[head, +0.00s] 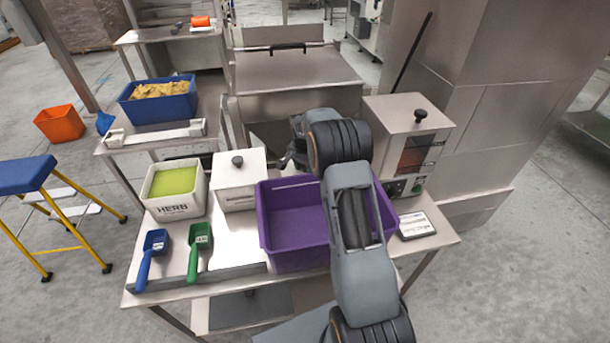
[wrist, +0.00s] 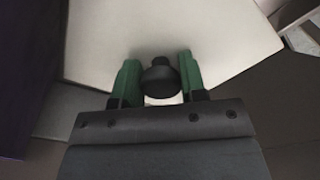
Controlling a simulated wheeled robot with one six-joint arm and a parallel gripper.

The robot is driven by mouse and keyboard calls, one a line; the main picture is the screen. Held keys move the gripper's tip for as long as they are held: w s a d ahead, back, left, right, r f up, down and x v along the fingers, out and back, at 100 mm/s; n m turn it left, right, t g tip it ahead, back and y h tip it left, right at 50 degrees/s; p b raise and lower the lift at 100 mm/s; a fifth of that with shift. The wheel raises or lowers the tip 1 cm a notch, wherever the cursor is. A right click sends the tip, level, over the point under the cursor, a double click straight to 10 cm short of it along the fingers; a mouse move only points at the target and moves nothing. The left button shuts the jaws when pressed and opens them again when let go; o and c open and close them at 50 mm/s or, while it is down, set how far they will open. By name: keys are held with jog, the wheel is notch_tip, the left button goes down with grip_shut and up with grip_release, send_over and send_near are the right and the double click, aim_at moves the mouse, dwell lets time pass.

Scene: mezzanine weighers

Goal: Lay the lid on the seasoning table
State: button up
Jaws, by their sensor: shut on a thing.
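In the wrist view my gripper (wrist: 158,72) is shut on the black knob (wrist: 160,82) of a pale lid (wrist: 220,45), one green finger on each side. In the head view the end of my arm (head: 292,158) shows as a dark shape over the back of a steel table (head: 228,240), probably the seasoning table. My arm hides most of the gripper, and I cannot make out the held lid there. A pale box (head: 234,199) with a black-knobbed top stands on this table, left of a purple bin (head: 292,232). I cannot tell whether the held lid touches anything.
A white HERB tub (head: 175,208), a blue scoop (head: 152,250) and a green scoop (head: 199,250) fill the table's left part. A steel unit (head: 385,140) with a black knob and a small display (head: 415,226) are at right. A bare steel strip lies around the scoops.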

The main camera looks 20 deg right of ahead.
aim_at(305, 172)
jog(key=shift+f, duration=2)
jog(key=shift+f, duration=0.15)
jog(key=o, duration=1)
